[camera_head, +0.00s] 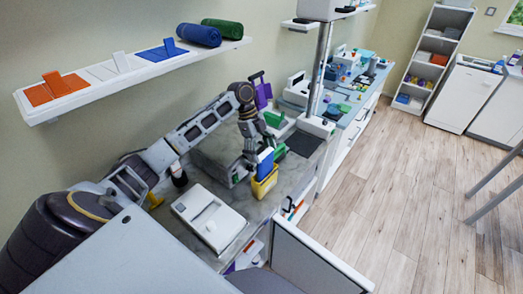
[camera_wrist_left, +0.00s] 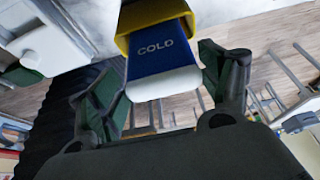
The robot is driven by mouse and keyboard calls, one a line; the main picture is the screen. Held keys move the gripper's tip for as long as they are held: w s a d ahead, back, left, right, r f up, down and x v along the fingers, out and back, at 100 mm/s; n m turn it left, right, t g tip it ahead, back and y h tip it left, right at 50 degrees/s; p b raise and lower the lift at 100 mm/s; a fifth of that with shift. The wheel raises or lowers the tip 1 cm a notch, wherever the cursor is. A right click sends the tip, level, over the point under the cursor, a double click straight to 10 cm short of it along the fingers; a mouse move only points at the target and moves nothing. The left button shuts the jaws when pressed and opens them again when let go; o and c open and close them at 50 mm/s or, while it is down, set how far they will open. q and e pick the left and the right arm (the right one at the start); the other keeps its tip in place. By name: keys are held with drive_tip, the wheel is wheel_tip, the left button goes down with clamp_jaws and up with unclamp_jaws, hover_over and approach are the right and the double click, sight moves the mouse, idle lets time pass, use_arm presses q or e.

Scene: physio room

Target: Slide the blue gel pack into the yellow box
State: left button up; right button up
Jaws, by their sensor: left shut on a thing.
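The blue gel pack (camera_head: 265,162) is upright at the yellow box (camera_head: 264,186) on the grey counter. In the left wrist view the pack (camera_wrist_left: 157,52) shows the word COLD and a white end toward me. Its far end reaches into the mouth of the yellow box (camera_wrist_left: 150,14); how deep is hidden. My left gripper (camera_head: 259,148) is above the box and shut on the pack. In the left wrist view its green-padded fingers (camera_wrist_left: 160,88) lie on either side of the pack. My right gripper is not in view.
A white device (camera_head: 210,218) lies on the counter left of the box. A green item (camera_head: 276,120) and a dark pad (camera_head: 304,143) are behind it. A wall shelf (camera_head: 135,75) with rolled towels hangs above my arm. A pale panel (camera_head: 312,262) stands in front.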

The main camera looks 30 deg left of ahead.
use_arm(q)
drive_tip(key=shift+f, duration=0.25)
idle(0.3)
drive_tip(key=o, duration=1.2)
drive_tip(key=shift+o, duration=0.2)
drive_tip(key=shift+r, duration=0.2)
wheel_tip(320, 180, up, 9)
drive_tip(key=shift+f+p, duration=0.2)
drive_tip(key=shift+p, duration=0.25)
idle(1.5)
idle(0.7)
